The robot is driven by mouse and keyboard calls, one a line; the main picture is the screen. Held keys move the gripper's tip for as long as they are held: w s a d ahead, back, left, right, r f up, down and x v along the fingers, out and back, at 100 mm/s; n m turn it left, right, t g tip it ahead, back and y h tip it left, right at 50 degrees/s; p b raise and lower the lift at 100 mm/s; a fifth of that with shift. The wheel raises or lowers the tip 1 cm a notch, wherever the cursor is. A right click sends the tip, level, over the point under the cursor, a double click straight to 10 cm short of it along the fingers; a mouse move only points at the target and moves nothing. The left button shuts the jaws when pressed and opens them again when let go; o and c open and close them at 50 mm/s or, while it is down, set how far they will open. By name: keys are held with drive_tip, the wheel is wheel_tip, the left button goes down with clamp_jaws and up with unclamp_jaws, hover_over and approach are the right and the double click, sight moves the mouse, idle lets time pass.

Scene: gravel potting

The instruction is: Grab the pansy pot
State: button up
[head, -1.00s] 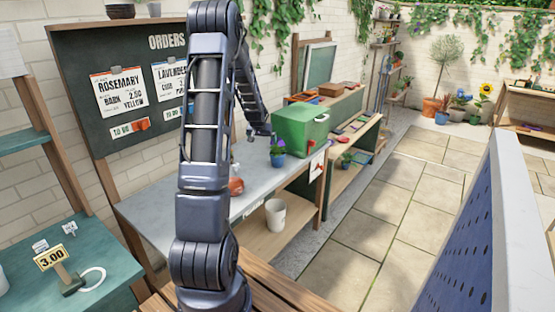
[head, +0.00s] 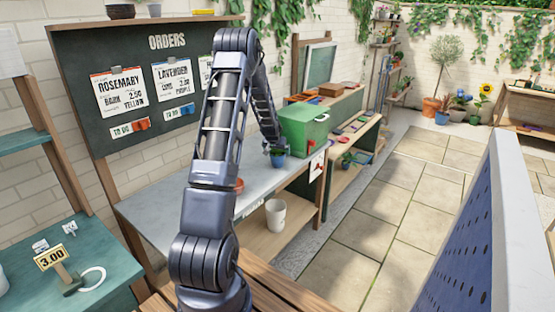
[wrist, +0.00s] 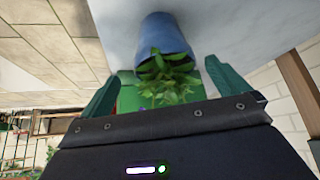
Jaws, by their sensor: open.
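The pansy pot (head: 278,161) is a small blue pot with a leafy green plant, standing on the grey bench top near its far right end. In the wrist view the blue pot (wrist: 166,38) lies ahead between my fingers, with its foliage nearest the palm. My gripper (head: 273,148) is over the plant in the head view, which partly hides the leaves. In the wrist view my gripper (wrist: 161,70) is open, its teal fingers apart on either side of the plant. I see no clear contact with the pot.
A green box (head: 304,128) stands right behind the pot. A terracotta pot (head: 239,185) sits on the grey bench (head: 160,203), partly behind my arm. A white bucket (head: 276,215) is on the shelf below. The paved floor (head: 380,215) to the right is clear.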

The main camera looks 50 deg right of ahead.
sight(277, 153)
drive_tip(key=shift+w+d+r+x, duration=0.1)
drive_tip(key=shift+w+x, duration=0.05)
drive_tip(key=shift+x, duration=0.7)
drive_tip(key=shift+w+d+r+x, duration=0.1)
drive_tip(key=shift+w+x, duration=0.05)
drive_tip(key=shift+x, duration=0.7)
drive_tip(key=shift+w+d+r+x, duration=0.1)
drive_tip(key=shift+w+x, duration=0.05)
drive_tip(key=shift+x, duration=0.7)
drive_tip(key=shift+c, duration=0.4)
drive_tip(key=c, duration=1.1)
